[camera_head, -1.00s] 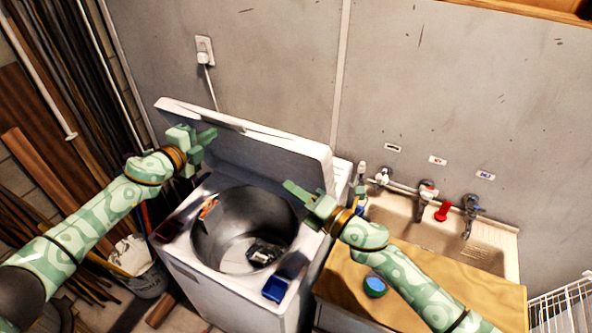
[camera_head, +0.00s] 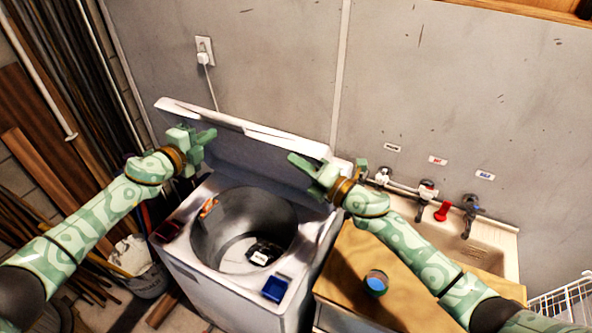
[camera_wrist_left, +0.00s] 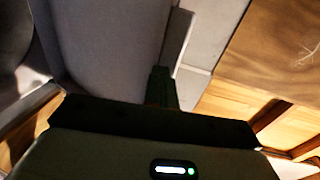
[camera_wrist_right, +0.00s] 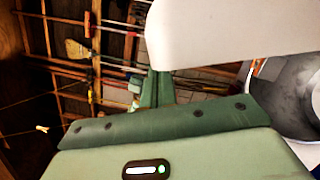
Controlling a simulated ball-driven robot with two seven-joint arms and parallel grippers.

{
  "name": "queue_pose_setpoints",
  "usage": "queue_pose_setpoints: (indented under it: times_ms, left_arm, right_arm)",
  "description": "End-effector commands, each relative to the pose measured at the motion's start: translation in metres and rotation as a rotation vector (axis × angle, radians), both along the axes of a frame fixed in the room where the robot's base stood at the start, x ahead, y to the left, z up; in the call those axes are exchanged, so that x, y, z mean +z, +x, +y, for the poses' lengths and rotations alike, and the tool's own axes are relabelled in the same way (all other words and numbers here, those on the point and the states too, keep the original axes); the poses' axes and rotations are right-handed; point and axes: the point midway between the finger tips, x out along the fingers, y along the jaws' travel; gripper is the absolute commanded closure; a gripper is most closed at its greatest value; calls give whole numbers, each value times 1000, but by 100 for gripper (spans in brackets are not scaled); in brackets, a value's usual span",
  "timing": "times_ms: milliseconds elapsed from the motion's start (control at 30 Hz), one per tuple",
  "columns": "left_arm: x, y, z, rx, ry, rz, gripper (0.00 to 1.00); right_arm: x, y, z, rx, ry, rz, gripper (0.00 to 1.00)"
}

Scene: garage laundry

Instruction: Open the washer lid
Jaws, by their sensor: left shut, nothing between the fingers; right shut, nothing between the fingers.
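The white washer (camera_head: 200,285) stands in the middle of the head view. Its lid (camera_head: 255,150) is raised and stands up at the back, with the dark drum (camera_head: 205,240) uncovered below it. My left gripper (camera_head: 208,136) is shut and empty in front of the lid's left part. My right gripper (camera_head: 293,158) is shut and empty in front of the lid's right part. The lid's pale edge (camera_wrist_right: 220,30) is close to the right fingers in the right wrist view. I cannot tell whether either gripper touches the lid.
A wooden counter (camera_head: 345,265) and a sink (camera_head: 480,250) with taps stand to the right. A round blue item (camera_head: 376,282) sits on the counter. Boards and poles (camera_head: 50,120) crowd the left.

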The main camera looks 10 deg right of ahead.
Motion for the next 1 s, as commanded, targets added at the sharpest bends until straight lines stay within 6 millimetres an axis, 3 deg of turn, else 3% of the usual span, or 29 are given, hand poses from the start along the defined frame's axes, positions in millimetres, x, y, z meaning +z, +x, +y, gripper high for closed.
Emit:
queue_pose_setpoints:
  times_ms: [300,400,433,767,1000]
  left_arm:
    - [0,0,0,0,0,0,99]
    - [0,0,0,0,0,0,72]
    - [0,0,0,0,0,0,69]
    - [1,-2,2,0,2,-3,69]
    - [5,-29,25,0,5,-2,69]
  right_arm:
    - [3,4,-4,0,-1,1,100]
    - [3,4,-3,0,-1,1,100]
    - [3,4,-3,0,-1,1,100]
    - [3,4,-3,0,-1,1,100]
    - [3,4,-3,0,-1,1,100]
